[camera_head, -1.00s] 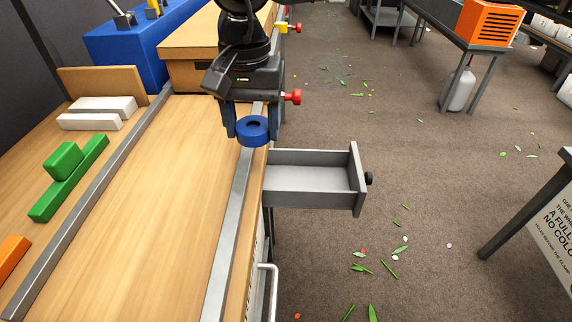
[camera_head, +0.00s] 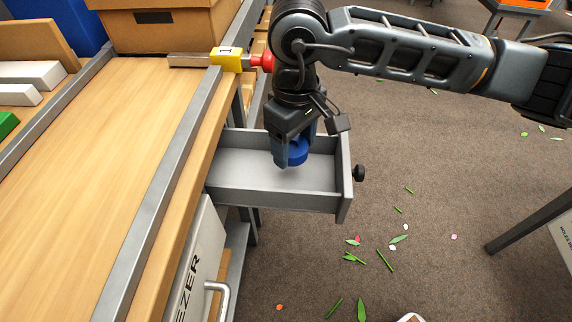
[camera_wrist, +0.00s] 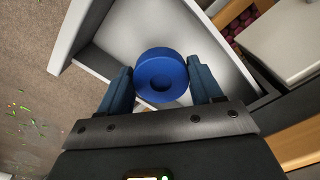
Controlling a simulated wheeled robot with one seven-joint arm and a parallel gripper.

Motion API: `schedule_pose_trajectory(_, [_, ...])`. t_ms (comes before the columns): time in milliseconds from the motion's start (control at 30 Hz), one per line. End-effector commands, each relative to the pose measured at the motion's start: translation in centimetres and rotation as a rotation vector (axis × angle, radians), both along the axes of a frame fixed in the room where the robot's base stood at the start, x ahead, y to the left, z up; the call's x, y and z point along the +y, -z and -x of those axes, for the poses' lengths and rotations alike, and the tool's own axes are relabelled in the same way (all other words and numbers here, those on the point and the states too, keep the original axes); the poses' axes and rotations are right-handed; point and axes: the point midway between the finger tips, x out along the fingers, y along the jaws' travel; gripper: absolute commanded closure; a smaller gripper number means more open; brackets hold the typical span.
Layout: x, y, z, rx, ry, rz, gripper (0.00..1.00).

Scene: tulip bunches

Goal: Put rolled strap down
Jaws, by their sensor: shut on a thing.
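The rolled strap is a blue ring-shaped roll (camera_head: 298,152) with a hollow centre. It also shows in the wrist view (camera_wrist: 161,75), between the two blue fingers. My gripper (camera_head: 291,156) is shut on it and points down over the open grey drawer (camera_head: 250,190). In the wrist view the drawer (camera_wrist: 128,45) lies behind the roll, and its floor looks bare there. I cannot tell how high the roll is above the drawer floor. In the head view my gripper hides part of the roll and part of the drawer's back wall.
The wooden bench (camera_head: 90,150) with a metal rail is left of the drawer. A yellow block with a red knob (camera_head: 230,60) sits at the bench edge behind it. A cardboard box (camera_head: 165,25) stands at the back. Leaves and petals lie on the floor.

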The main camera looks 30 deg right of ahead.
Motion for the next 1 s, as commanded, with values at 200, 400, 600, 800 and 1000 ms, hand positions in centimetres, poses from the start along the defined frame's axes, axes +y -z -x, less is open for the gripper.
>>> schedule_pose_trajectory(200, [-0.1,2.8,0.0,0.001,0.004,-0.002,0.65])
schedule_pose_trajectory(400, [0.0,5.2,0.1,0.003,0.006,-0.003,0.65])
schedule_pose_trajectory(600, [-0.1,7.1,0.0,0.0,0.005,-0.001,0.65])
schedule_pose_trajectory(800, [-0.1,7.1,0.0,-0.001,0.004,0.0,0.65])
schedule_pose_trajectory(1000, [-0.1,7.5,-0.1,-0.002,0.004,0.002,0.65])
